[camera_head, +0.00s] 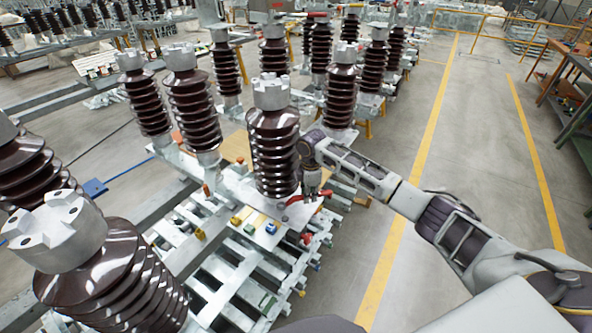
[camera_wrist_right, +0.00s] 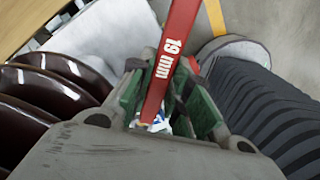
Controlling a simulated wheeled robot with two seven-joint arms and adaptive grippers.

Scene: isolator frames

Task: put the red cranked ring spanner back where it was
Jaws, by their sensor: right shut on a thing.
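The red cranked ring spanner (camera_wrist_right: 175,45) is between the green-padded fingers of my right gripper (camera_wrist_right: 165,98) in the right wrist view. Its shank is marked "19 mm" and its far end runs out of the top of that view. In the head view, my right gripper (camera_head: 311,190) points down beside the brown ribbed insulator in the middle, just above the metal frame. Red parts of the spanner (camera_head: 295,199) show on both sides of the fingers. I cannot tell whether the spanner touches the frame. My left gripper is not in view.
The middle brown insulator (camera_head: 273,150) stands close left of my right gripper. Small yellow, blue and green pieces lie on the slatted metal frame (camera_head: 225,265). A large insulator (camera_head: 100,260) fills the near left. Open floor (camera_head: 460,130) with yellow lines lies to the right.

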